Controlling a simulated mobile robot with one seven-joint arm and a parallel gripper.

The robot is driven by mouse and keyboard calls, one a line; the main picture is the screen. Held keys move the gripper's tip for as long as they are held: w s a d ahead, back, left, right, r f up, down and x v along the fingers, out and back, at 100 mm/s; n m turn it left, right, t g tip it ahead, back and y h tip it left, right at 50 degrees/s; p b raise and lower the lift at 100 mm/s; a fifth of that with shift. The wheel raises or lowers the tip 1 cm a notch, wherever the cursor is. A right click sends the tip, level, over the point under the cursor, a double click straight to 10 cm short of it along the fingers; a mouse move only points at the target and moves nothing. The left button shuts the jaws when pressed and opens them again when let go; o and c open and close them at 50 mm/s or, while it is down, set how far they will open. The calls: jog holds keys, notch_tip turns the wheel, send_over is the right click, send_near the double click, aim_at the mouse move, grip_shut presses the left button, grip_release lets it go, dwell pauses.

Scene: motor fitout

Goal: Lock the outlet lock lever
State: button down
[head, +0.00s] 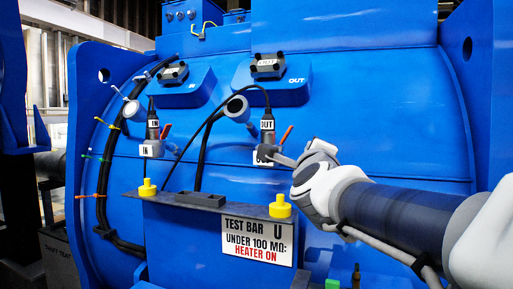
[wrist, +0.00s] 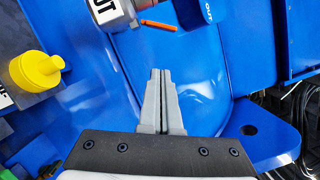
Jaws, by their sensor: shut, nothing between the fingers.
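The outlet lock lever (head: 287,135) is a thin orange-red lever beside the outlet connector marked OUT (head: 267,126). In the head view it slants up and to the right. In the wrist view the orange lever (wrist: 158,25) sticks out to the right from the grey, OUT-labelled fitting (wrist: 112,12). My gripper (head: 280,159) is close below the lever in the head view. In the wrist view my gripper (wrist: 160,72) is shut and empty, with its tips apart from the lever in the picture. The exact depth between them is hard to tell.
A matching inlet lever (head: 166,131) sits by the IN connector (head: 152,127) to the left. The test bar (head: 232,208) carries yellow knobs (head: 280,206) and (head: 147,188). Black cables (head: 208,132) run down the blue housing. A blue flange (wrist: 262,138) lies at lower right in the wrist view.

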jog(key=v, duration=0.6)
jog(key=shift+s+p, duration=0.15)
jog(key=shift+p, duration=0.15)
jog(key=s+a+f+n+g+y+p, duration=0.3)
jog(key=a+n+y+p, duration=0.15)
jog(key=n, duration=0.65)
jog(key=s+d+f+n+g+p, duration=0.3)
jog(key=s+f+n+g, duration=0.2)
jog(key=s+f+n, duration=0.1)
jog(key=s+d+f+n+g+h+p, duration=0.1)
jog(key=s+d+f+n+g+p, duration=0.2)
jog(key=s+f+n, duration=0.4)
jog(key=s+g+p, duration=0.1)
jog(key=s+g, duration=0.1)
jog(key=s, duration=0.2)
jog(key=shift+d+n, duration=0.4)
jog(key=shift+s, duration=0.1)
